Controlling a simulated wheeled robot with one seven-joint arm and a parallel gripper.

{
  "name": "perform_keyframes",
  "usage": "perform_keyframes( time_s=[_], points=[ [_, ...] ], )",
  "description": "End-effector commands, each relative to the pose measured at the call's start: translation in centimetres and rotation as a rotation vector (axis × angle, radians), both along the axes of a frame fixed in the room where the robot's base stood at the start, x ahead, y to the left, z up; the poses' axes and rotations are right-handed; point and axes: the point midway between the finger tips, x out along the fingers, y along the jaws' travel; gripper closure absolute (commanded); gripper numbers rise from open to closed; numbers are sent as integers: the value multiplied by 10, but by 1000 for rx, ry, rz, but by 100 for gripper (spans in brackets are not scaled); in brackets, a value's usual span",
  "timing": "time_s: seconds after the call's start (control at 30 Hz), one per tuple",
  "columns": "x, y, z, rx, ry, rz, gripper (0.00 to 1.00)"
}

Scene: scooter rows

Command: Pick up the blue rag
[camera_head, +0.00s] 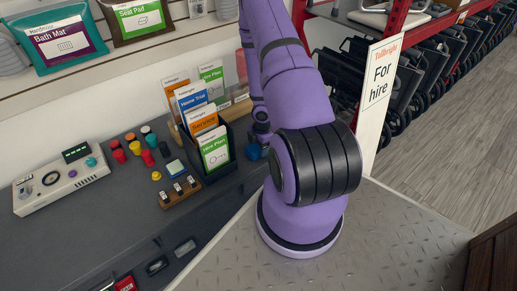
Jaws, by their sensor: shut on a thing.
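A small blue rag (253,152) shows at the back of the dark counter, just right of the leaflet holder. My gripper (260,142) is at the rag's upper right, pointing down, and is shut on it. The purple arm stands in front and hides part of the gripper. I cannot tell whether the rag still touches the counter.
The leaflet holder (222,168) stands close left of my gripper. On the dark counter are a beige control box (62,181), several coloured knobs and a wooden block with switches (178,190). A "For hire" sign (379,90) stands right of my arm.

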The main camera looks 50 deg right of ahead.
Motion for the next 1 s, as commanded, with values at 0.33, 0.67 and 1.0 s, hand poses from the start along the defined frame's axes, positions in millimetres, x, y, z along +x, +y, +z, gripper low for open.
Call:
perform_keyframes(
  time_s=[0.33, 0.67, 1.0],
  points=[
    [0, 0, 8, 1, -2, 0, 54],
    [0, 0, 27, 1, -1, -1, 54],
    [-15, 1, 36, 2, 4, 1, 54]
  ],
)
